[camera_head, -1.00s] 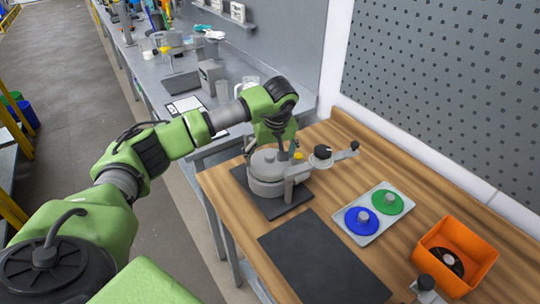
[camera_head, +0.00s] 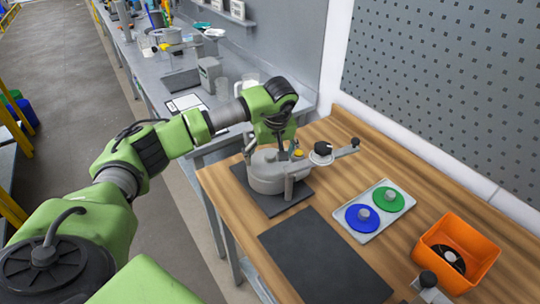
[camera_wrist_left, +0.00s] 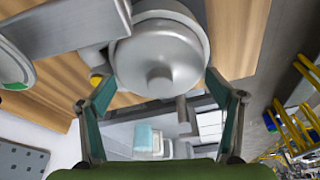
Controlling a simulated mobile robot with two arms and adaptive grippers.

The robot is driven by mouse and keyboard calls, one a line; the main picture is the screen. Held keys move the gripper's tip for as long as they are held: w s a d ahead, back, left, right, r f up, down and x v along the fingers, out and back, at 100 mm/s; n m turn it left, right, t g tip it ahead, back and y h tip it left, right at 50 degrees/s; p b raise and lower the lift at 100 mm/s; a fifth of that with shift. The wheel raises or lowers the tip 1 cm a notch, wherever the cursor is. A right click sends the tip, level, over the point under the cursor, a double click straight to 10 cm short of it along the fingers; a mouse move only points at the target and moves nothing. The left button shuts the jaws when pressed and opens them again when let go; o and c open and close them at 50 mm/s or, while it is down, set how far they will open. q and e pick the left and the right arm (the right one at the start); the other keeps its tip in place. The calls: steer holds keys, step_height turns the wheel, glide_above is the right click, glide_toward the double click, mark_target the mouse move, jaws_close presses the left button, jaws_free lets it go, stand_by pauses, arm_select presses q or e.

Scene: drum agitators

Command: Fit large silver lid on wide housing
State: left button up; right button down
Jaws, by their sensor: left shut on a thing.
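The large silver lid, a round grey disc with a central knob, shows at the wide housing (camera_head: 265,183) in the head view. In the left wrist view the lid (camera_wrist_left: 185,45) fills the upper middle. Whether the lid is fully seated cannot be told. My right gripper is not in view.
The housing stands on a dark mat on the wooden table. An empty dark mat (camera_head: 325,262) lies in front. A tray holds a blue disc (camera_head: 362,218) and a green disc (camera_head: 390,200); an orange bin (camera_head: 480,245) stands right.

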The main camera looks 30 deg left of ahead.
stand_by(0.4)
arm_select(q)
steer(key=o, duration=1.6)
steer(key=shift+o, duration=0.2)
steer(key=v, duration=1.2)
